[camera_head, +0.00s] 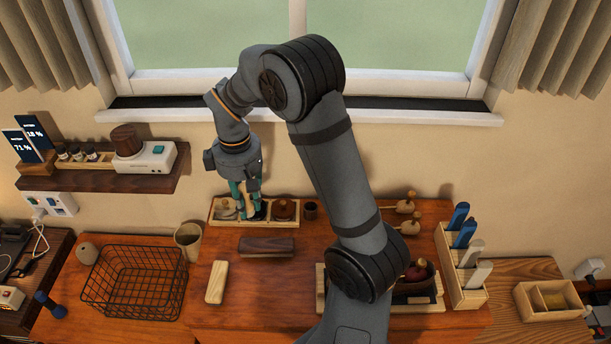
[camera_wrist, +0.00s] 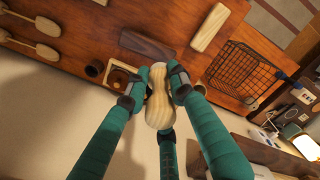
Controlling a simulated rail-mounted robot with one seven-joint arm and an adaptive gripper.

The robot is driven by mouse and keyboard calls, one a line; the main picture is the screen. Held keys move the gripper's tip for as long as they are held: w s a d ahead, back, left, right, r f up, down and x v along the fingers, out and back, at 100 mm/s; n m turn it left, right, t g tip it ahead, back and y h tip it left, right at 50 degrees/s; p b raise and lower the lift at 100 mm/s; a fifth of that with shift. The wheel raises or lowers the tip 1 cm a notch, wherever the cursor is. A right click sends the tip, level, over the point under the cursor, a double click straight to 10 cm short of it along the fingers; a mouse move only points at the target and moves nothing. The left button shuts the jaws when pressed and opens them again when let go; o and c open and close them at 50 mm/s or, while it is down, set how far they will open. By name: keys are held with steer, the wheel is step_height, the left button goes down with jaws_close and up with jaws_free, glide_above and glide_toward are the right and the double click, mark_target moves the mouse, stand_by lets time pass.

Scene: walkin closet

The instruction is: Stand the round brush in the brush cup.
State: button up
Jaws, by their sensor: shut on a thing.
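My gripper (camera_head: 247,208) is over the wooden tray (camera_head: 270,220) at the back of the desk, below the window. In the wrist view its teal fingers (camera_wrist: 158,88) are closed around a pale, waisted wooden piece (camera_wrist: 158,108), which looks like the round brush's handle. Its bristles are not clearly visible. A beige, open-topped cup (camera_head: 188,237), likely the brush cup, stands upright left of the tray, apart from my gripper. A smaller dark cup (camera_head: 310,210) stands just right of the tray and also shows in the wrist view (camera_wrist: 94,69).
A black wire basket (camera_head: 135,282) stands at left. A dark block (camera_head: 266,246) and a pale block (camera_head: 216,282) lie in front of the tray. A shelf (camera_head: 100,178) juts out at upper left. My arm hides part of the desk's right half.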

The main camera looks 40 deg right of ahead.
steer(key=w+d+f+n+p, duration=0.1)
steer(key=w+d+f+n, duration=0.25)
steer(key=d, duration=0.65)
steer(key=n, duration=0.4)
glide_above(311, 204)
steer(key=s+a, duration=0.1)
step_height(311, 204, down, 6)
steer(key=f, duration=0.1)
step_height(311, 204, down, 9)
steer(key=b, duration=0.6)
steer(key=shift+s+a+b, duration=0.1)
steer(key=shift+s+b, duration=0.05)
steer(key=shift+b, duration=0.2)
steer(key=shift+s+a+f+b, duration=0.2)
steer(key=shift+s+a+b, duration=0.1)
steer(key=shift+s, duration=0.15)
steer(key=o, duration=0.8)
steer(key=shift+c, duration=0.2)
steer(key=o, duration=0.3)
steer(key=shift+w+d+f, duration=0.15)
steer(key=shift+w+f, duration=0.15)
steer(key=shift+r, duration=0.2)
